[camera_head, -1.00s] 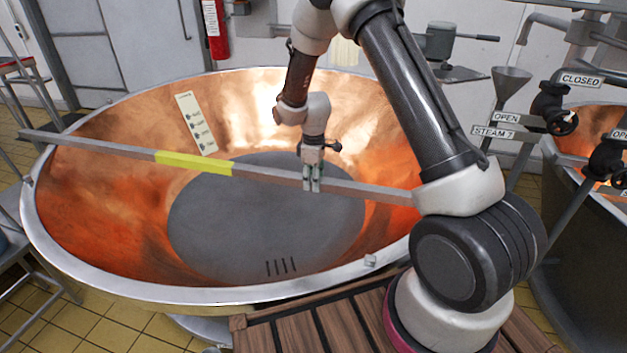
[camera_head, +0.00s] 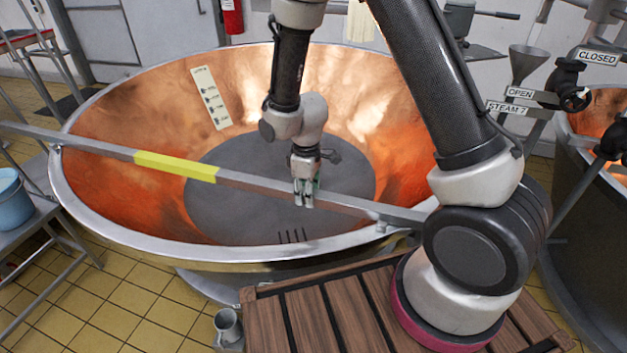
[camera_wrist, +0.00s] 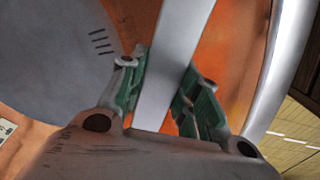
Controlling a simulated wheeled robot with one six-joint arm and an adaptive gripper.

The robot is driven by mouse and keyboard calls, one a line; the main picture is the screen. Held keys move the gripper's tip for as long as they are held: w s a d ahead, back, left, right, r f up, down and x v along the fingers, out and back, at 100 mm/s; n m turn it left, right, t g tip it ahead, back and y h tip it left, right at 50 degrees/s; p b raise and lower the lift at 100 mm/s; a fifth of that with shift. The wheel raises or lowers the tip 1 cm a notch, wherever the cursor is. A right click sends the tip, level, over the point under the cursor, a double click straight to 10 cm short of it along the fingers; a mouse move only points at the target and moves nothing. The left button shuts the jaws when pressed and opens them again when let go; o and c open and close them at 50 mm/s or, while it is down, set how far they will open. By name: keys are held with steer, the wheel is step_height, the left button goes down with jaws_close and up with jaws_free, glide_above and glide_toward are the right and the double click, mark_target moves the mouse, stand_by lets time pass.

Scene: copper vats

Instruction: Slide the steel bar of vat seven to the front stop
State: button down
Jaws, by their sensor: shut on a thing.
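The long steel bar (camera_head: 255,184) with a yellow section (camera_head: 176,166) lies across the rim of the copper vat (camera_head: 110,178). My gripper (camera_head: 304,198) is shut on the bar right of the yellow section, above the vat. In the wrist view the bar (camera_wrist: 172,60) runs between the two green-padded fingers (camera_wrist: 160,100). A small stop block (camera_head: 382,226) sits on the near right rim, close in front of the bar. Another small block (camera_head: 57,149) is at the left rim beside the bar. I cannot tell whether the bar touches either block.
A blue bucket (camera_head: 12,200) stands on a metal stand at left. A wooden slatted platform (camera_head: 310,318) and a metal jug (camera_head: 228,328) are at the front. Steam pipes with OPEN and CLOSED tags (camera_head: 598,57) and another vat (camera_head: 560,190) are at right.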

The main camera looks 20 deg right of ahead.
steer(key=shift+s+a, duration=0.35)
steer(key=shift+s, duration=0.25)
steer(key=c, duration=1)
jaws_free()
steer(key=shift+s+a, duration=0.1)
steer(key=shift+c, duration=0.2)
steer(key=shift+r, duration=0.5)
step_height(320, 180, up, 11)
